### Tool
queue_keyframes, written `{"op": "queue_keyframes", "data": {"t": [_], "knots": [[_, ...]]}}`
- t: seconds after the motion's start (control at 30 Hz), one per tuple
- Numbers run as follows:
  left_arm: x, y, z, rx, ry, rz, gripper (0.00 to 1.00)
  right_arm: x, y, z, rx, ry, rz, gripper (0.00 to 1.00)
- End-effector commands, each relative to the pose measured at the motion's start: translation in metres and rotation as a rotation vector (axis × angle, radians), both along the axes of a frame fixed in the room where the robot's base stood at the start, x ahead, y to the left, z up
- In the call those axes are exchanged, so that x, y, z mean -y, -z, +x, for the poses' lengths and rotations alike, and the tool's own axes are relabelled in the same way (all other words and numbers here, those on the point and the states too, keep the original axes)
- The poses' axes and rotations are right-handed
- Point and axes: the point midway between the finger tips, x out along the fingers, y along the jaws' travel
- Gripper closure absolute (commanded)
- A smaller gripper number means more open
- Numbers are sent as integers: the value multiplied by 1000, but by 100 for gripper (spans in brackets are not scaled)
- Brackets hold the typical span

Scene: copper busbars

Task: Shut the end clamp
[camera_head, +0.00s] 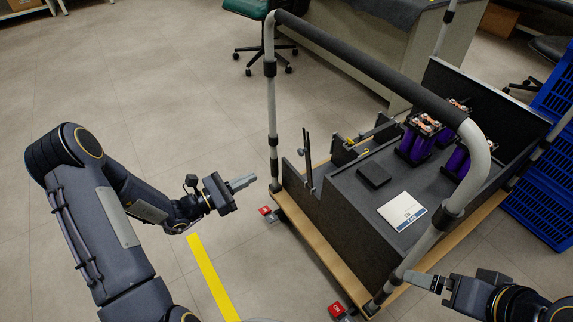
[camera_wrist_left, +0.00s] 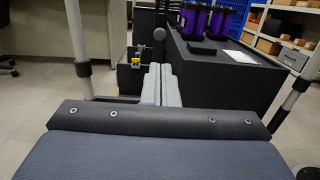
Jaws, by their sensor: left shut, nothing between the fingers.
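A dark upright lever (camera_head: 308,160) stands at the near left side of the black box on the cart, and I take it to be part of the end clamp. My left gripper (camera_head: 245,182) is shut and empty, left of the cart post and apart from the lever. Its two grey fingers lie together in the left wrist view (camera_wrist_left: 161,84). My right gripper (camera_head: 422,281) is at the lower right by the cart; its finger gap is unclear.
The cart's padded handle (camera_head: 370,66) and grey posts (camera_head: 271,110) frame the box. Purple cells with copper tops (camera_head: 418,137), a black block (camera_head: 374,175) and a white card (camera_head: 402,211) sit on the box. Blue crates (camera_head: 545,195) stand at right. Floor at left is free.

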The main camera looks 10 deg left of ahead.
Motion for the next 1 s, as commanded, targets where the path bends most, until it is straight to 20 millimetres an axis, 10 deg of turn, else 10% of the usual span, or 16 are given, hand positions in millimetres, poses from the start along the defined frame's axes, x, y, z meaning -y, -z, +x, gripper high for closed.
{"op": "queue_keyframes", "data": {"t": [1.0], "knots": [[99,-9,98,-2,-2,-4,100,0,36,0,0,0,0,0]]}}
